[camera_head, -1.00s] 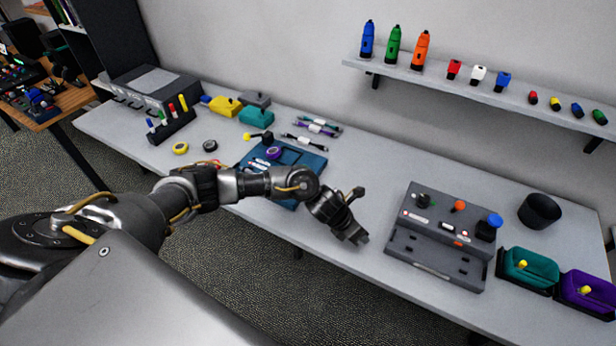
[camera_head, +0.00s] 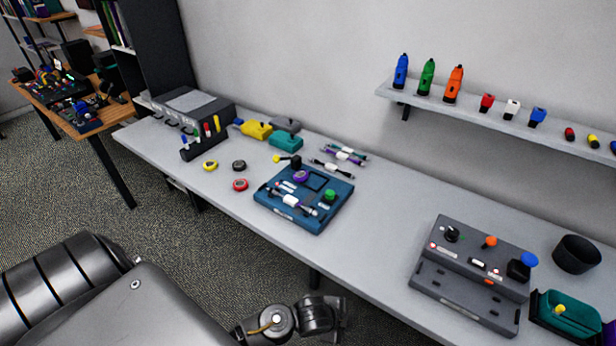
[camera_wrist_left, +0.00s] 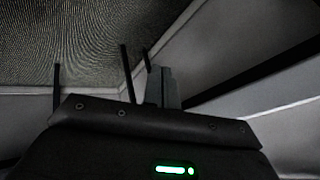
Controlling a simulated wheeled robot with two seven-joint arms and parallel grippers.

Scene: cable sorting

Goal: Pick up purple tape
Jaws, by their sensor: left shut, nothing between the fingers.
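The purple tape roll (camera_head: 300,176) lies in the blue tray (camera_head: 325,221) on the grey workbench. In the left wrist view, my left gripper (camera_wrist_left: 163,85) is shut and empty, pointing towards the wall and carpet. In the head view only links of my left arm show at the bottom edge, in front of the bench and well apart from the tape. The tape does not show in the wrist view. My right gripper is not in view.
A yellow tape (camera_head: 210,166), a black tape (camera_head: 238,166) and a red tape (camera_head: 240,185) lie left of the tray. Cables (camera_head: 332,168) lie behind it. A grey switch box (camera_head: 470,270) stands right, with clear bench between.

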